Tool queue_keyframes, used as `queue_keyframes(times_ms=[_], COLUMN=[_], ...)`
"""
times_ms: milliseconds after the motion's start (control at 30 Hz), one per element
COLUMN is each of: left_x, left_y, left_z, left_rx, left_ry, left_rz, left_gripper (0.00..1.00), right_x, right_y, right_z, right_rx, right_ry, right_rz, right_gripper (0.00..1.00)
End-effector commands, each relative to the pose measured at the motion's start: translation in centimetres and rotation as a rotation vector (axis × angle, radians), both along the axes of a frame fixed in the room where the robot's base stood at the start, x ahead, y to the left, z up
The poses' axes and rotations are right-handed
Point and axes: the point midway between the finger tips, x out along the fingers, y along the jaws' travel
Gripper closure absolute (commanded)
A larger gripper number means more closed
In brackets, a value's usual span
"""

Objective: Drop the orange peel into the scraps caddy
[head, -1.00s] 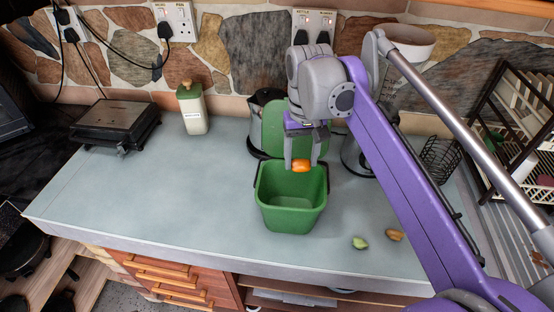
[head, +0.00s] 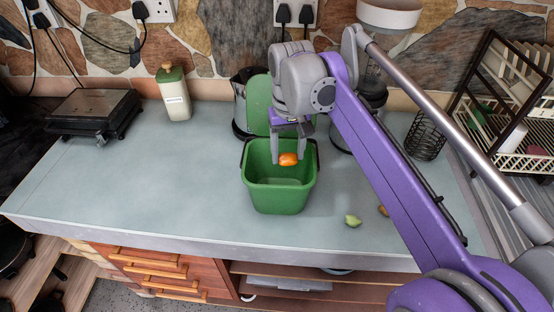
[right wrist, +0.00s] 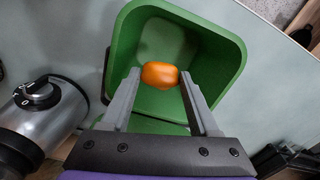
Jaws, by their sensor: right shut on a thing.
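The orange peel (head: 288,159) is a small, rounded bright orange piece. My right gripper (head: 289,157) is shut on it, with a grey finger on either side. The scraps caddy (head: 280,197) is a green open bin on the counter, its lid raised at the back. The peel is at the caddy's mouth, within the rim as seen from the head. In the right wrist view the peel (right wrist: 160,75) sits between the fingertips (right wrist: 158,78), with the caddy's inside (right wrist: 205,65) behind it. My left gripper is not in view.
A green scrap (head: 353,220) and a partly hidden brown one (head: 383,210) lie right of the caddy. A kettle (head: 240,105) stands behind it. A canister (head: 174,95), a grill (head: 97,112) and a wire basket (head: 427,135) are farther off. The counter left of the caddy is clear.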

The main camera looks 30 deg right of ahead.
Motion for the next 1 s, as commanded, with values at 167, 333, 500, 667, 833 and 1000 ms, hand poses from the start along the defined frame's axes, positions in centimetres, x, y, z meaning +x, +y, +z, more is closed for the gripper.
queue_keyframes(times_ms=[167,333,500,667,833,1000], left_x=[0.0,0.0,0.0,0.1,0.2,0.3], left_y=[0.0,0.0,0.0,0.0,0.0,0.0], left_z=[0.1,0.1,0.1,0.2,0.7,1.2], left_rx=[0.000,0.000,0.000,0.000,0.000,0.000], left_ry=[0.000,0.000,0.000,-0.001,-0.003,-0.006], left_rz=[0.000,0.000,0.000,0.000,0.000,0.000], left_gripper=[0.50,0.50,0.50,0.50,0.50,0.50], right_x=[0.0,0.0,0.0,0.0,0.0,0.0], right_y=[0.0,0.0,0.0,0.0,0.0,0.0], right_z=[0.0,0.0,0.1,1.2,4.4,7.8], right_rx=[0.000,0.000,0.000,0.000,0.000,0.000], right_ry=[0.000,0.000,0.000,0.000,0.000,-0.001], right_rz=[0.000,0.000,0.000,0.000,0.000,0.000], right_gripper=[0.17,0.04,0.04,0.04,0.04,0.04])
